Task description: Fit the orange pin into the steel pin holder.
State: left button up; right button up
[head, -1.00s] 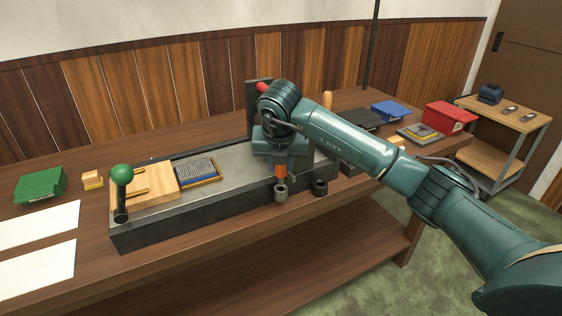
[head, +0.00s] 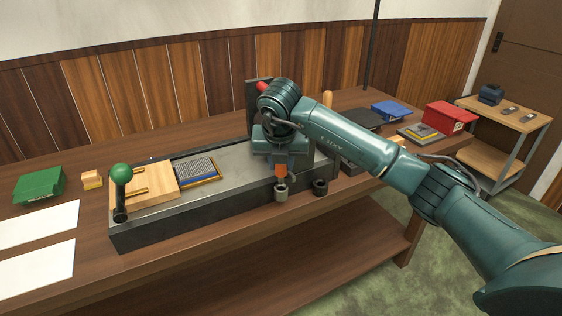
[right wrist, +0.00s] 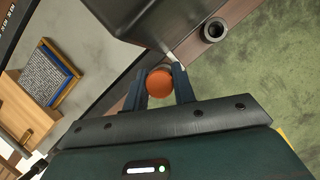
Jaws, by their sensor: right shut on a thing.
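The orange pin (head: 281,170) stands upright, directly above a grey cylindrical pin holder (head: 281,189) on the front side of the long machine. Its lower end is at the holder's mouth; I cannot tell whether it is inside. My right gripper (head: 281,162) points down and is shut on the pin's upper part. In the right wrist view the pin's round orange end (right wrist: 159,84) shows between the two fingers (right wrist: 160,88), and the holder beneath it is hidden. My left gripper is not in view.
A second, dark ring-shaped holder (head: 320,187) sits just right of the grey one. The long machine (head: 185,224) carries a wooden block, a type block (head: 198,170) and a green-knobbed lever (head: 121,174). Boxes stand farther right on the bench (head: 60,285).

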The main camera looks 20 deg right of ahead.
jog(key=shift+f+b, duration=0.75)
jog(key=shift+f, duration=0.1)
dwell(0.6)
jog(key=shift+r, duration=0.15)
jog(key=shift+r, duration=0.25)
dwell(0.4)
dwell(1.6)
jog(key=shift+f+b, duration=0.45)
jog(key=shift+b, duration=0.1)
jog(key=shift+r, duration=0.45)
dwell(0.3)
dwell(1.7)
